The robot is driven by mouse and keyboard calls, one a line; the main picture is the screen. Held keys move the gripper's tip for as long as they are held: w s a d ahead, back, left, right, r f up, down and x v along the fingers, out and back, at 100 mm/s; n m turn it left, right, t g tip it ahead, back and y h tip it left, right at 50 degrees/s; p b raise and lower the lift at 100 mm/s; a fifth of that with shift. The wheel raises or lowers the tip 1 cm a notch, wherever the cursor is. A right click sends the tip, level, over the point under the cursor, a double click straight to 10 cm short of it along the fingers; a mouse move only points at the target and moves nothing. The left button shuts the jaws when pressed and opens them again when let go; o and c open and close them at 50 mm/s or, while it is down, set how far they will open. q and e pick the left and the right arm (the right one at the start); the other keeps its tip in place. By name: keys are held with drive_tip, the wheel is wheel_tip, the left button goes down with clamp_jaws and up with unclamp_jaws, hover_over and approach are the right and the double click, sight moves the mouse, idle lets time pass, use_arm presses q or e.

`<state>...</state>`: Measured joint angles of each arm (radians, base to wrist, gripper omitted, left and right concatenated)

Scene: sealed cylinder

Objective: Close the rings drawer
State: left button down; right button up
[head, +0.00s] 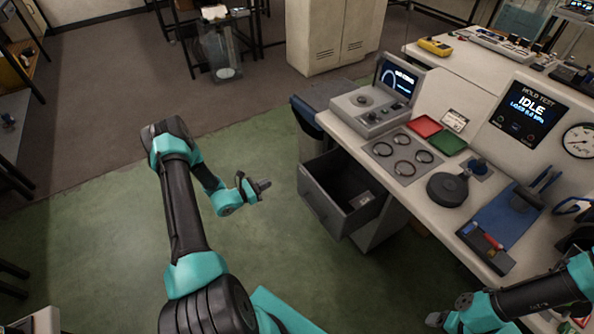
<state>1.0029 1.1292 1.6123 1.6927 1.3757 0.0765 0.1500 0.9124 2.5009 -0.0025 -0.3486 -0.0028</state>
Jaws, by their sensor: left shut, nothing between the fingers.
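The rings drawer (325,207) is a dark grey drawer under the workbench, pulled out towards the left. Its inside is visible and looks mostly empty, with a small pale label or item (361,200) near its right side. My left gripper (264,185) is shut and empty. It is in the air to the left of the drawer front, apart from it in the picture, with its fingers pointing right. My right gripper (436,318) is low at the bottom edge, in front of the bench, small and partly cut off, so its jaws cannot be judged.
The workbench (345,124) holds a grey tester with a screen (372,108), a plate with several rings (403,154), red (424,126) and green (447,144) trays, a black round part (447,189) and a blue mat (508,214). The green floor left of the drawer is clear.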

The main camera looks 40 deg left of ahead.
sight(300, 167)
use_arm(q)
drive_tip(key=shift+w+d, duration=0.1)
drive_tip(key=shift+w, duration=0.05)
drive_tip(key=x, duration=1.3)
drive_tip(key=shift+w+d, duration=0.15)
drive_tip(key=shift+w, duration=0.15)
